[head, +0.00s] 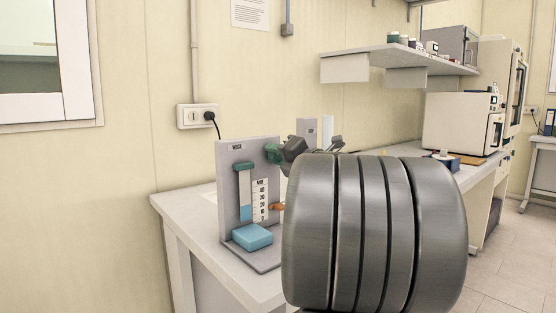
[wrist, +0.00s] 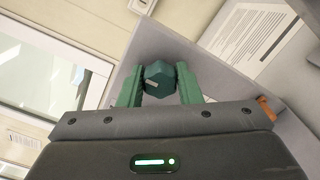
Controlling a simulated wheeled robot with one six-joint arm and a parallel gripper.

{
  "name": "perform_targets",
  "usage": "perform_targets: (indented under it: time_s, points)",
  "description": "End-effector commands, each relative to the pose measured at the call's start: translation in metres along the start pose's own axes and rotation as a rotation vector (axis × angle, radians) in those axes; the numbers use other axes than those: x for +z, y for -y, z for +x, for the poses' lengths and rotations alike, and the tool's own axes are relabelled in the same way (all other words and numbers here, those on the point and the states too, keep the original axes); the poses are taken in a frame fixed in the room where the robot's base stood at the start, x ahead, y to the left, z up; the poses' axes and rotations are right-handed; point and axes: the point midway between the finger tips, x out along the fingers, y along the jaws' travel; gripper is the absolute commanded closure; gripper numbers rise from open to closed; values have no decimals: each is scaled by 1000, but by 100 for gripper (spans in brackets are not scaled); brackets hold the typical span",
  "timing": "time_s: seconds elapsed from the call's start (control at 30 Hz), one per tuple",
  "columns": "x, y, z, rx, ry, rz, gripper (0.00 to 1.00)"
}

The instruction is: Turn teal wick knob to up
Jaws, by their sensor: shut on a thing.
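The teal wick knob (wrist: 159,79) is a dark teal, many-sided knob with a short pale mark on its face. In the wrist view it sits between the two green fingers of my gripper (wrist: 159,88), which are shut on it. In the head view my gripper (head: 274,153) reaches the upper right of the grey upright panel (head: 230,155) of the wick tester. There the fingers and my arm mostly hide the knob. Which way the knob's mark points on the panel I cannot tell for sure.
The panel carries a teal clip (head: 243,167), a numbered scale (head: 260,200) and an orange part (head: 278,207). A blue block (head: 252,236) sits on its base. The tester stands at the near end of the bench (head: 190,215). A shelf (head: 400,60) hangs behind.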

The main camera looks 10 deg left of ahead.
Motion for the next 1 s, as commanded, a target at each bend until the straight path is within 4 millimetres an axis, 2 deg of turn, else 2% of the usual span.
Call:
perform_targets:
  time_s: [0.43,0.47,0.57,0.87,1.0]
  points:
    - [-1,2,0,-3,-3,-11,92]
    - [-1,2,0,-3,-3,-11,67]
    - [-1,2,0,-2,-2,-11,47]
    - [0,0,-1,-1,-1,-11,47]
    - [1,0,-12,-2,2,-12,47]
